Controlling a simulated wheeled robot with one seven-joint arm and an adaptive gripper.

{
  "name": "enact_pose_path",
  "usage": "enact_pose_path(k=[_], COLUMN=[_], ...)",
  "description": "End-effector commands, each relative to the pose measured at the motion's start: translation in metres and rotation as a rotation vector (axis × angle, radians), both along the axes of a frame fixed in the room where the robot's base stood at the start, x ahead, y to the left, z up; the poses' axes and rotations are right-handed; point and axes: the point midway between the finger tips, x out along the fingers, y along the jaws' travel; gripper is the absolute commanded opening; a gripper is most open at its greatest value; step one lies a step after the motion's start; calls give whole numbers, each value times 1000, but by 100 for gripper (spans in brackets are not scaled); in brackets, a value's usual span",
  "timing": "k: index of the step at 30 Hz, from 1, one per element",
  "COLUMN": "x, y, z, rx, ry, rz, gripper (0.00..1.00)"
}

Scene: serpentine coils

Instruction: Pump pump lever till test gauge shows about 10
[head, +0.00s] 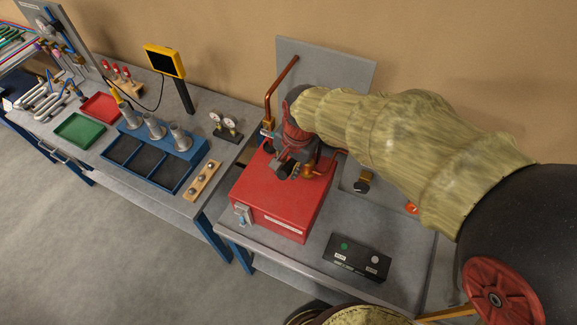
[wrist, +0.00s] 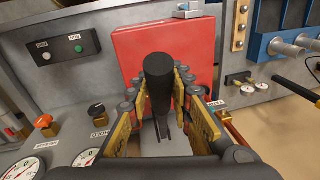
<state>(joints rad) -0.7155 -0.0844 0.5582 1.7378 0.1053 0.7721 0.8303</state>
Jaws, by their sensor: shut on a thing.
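In the wrist view a black, round-ended pump lever (wrist: 158,72) stands between my gripper's (wrist: 162,82) two brass-coloured fingers, which are closed on it. The red pump box (wrist: 190,50) is behind it, and it also shows in the head view (head: 265,200). In the head view my gripper (head: 290,168) is over the back of the red box, and my wrist hides most of the lever. Two white dial gauges (wrist: 22,168) (wrist: 86,157) are at the lower left of the wrist view, partly cut off; which is the test gauge and its reading I cannot tell.
A dark box with green and white buttons (head: 358,262) is at the bench's front right. A knob (head: 362,183) stands right of the pump. A copper pipe (head: 270,95) rises behind. The left bench holds a blue tray (head: 150,160), two small gauges (head: 229,122) and a yellow-framed screen (head: 166,61).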

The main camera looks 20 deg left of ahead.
Motion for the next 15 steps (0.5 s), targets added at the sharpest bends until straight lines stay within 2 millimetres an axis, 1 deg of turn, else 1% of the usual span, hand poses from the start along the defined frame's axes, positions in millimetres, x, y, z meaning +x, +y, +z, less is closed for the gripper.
enact_pose_path(k=[1,15], x=[-3,-20], y=[1,3], z=[-7,-51], rx=[-1,-12], ry=[-14,-177], rz=[2,2], gripper=[0,0])
